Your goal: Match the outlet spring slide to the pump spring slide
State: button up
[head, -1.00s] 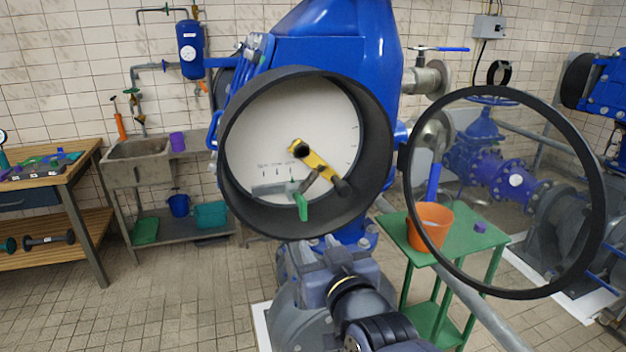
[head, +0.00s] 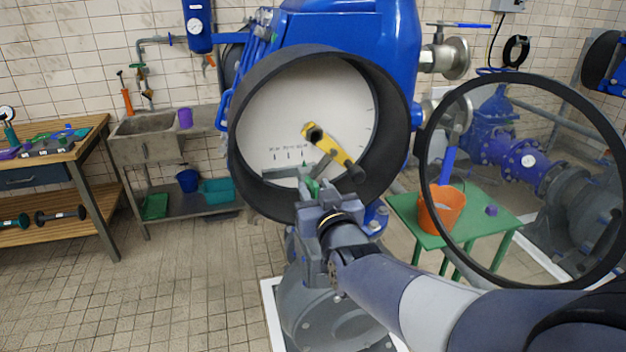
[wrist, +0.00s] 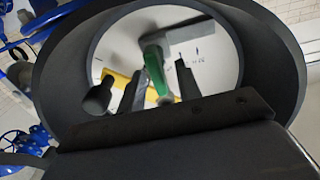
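A round dark housing (head: 240,150) with a white dial face (head: 275,110) is mounted on the blue pump. On the face are a yellow arm (head: 335,152) with a black hub and black end knob, and a grey slide piece (head: 283,172) with a green handle (head: 313,187). I cannot tell which part is the outlet slide and which the pump slide. My gripper (head: 318,194) is at the lower part of the housing opening, by the green handle. In the wrist view, my gripper (wrist: 158,88) is open, with the green handle (wrist: 155,72) between its fingers; contact is unclear.
The clear round cover (head: 428,150) hangs open to the right of the housing. An orange bucket (head: 436,215) stands on a green table (head: 475,225) behind it. A sink (head: 145,147) and a wooden workbench (head: 90,145) are at left. Open floor lies at left.

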jog(key=shift+x, duration=1.15)
jog(key=shift+c, duration=0.4)
grip_shut()
